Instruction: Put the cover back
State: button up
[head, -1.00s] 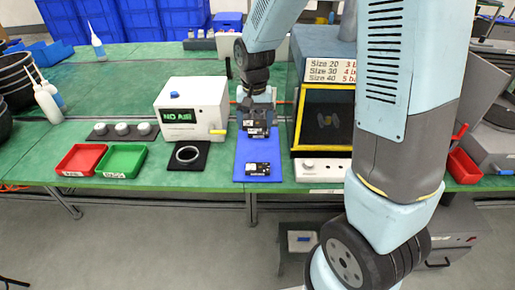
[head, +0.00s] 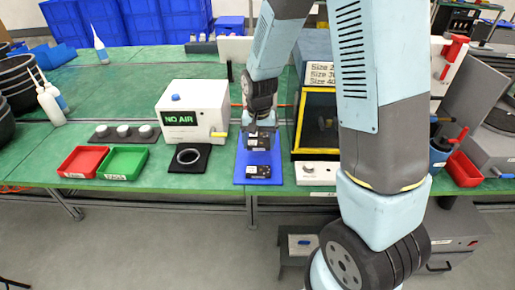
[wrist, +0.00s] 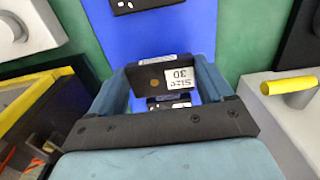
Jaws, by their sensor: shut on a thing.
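My gripper (head: 258,140) is over the rear part of the blue mat (head: 241,174). It is shut on a black piece, which shows in the wrist view (wrist: 150,72) with a white "SIZE 30" label between the fingers. I cannot tell for sure whether this piece is the cover. Part of a dark item with a white label (wrist: 172,104) shows just below the held piece in the wrist view; most of it is hidden. A second black part (head: 258,168) with a white label lies on the front of the mat, apart from my gripper.
A white "NO AIR" box (head: 180,102) with a yellow lever stands left of the mat; a black pad with a ring (head: 188,156) lies before it. A yellow-framed box (head: 297,140) stands close on the right. Red (head: 82,162) and green (head: 124,162) trays are farther left.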

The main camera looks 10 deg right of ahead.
aim_at(259, 144)
jog(key=shift+f, duration=1.45)
jog(key=shift+f, duration=0.1)
jog(key=o, duration=0.9)
jog(key=shift+o, duration=0.2)
notch_tip(259, 144, up, 12)
